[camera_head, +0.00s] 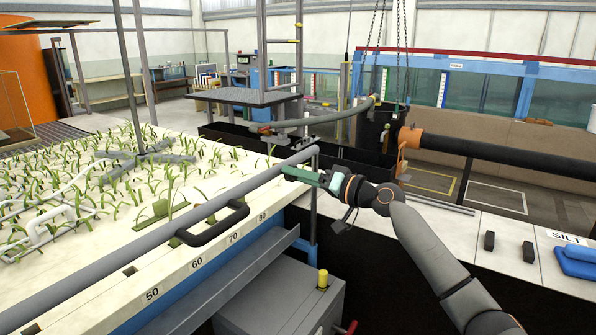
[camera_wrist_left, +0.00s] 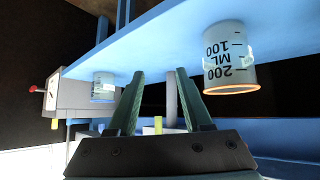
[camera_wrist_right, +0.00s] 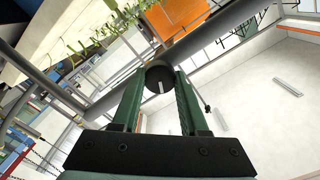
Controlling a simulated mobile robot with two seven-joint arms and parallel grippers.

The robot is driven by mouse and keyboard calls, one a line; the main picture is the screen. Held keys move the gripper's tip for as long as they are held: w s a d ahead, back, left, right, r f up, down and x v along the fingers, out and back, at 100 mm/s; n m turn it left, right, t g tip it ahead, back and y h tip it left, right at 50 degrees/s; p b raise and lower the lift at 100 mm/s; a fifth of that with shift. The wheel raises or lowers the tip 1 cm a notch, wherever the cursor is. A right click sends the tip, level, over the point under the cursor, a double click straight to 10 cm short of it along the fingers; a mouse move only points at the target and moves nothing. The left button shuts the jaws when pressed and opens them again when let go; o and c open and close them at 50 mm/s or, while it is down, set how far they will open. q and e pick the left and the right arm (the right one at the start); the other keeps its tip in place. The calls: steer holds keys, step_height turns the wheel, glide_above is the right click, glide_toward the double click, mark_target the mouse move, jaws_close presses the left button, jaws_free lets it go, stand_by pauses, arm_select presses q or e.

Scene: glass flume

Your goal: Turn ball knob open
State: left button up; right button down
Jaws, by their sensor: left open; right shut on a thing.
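The ball knob (camera_wrist_right: 160,77) is a dark round ball with a pale strip on it, seen in the right wrist view. My right gripper (camera_wrist_right: 160,80) has its green fingers on either side of it and is shut on it. In the head view my right gripper (camera_head: 290,172) reaches in from the right, beside the end of the grey rail. The knob cannot be made out there. My left gripper (camera_wrist_left: 162,74) shows only in the left wrist view, open with nothing between its fingers.
In the left wrist view, a measuring beaker (camera_wrist_left: 232,62) and a smaller one (camera_wrist_left: 103,88) appear at a blue beam (camera_wrist_left: 180,45). In the head view, a grey rail (camera_head: 130,247) edges the planted bed, and a grey cabinet (camera_head: 285,298) stands below.

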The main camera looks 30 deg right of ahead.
steer(key=shift+m+p, duration=2.35)
steer(key=shift+m, duration=3.95)
steer(key=shift+c, duration=2.2)
jaws_free()
steer(key=b+v, duration=0.3)
steer(key=v, duration=0.9)
steer(key=shift+s, duration=0.25)
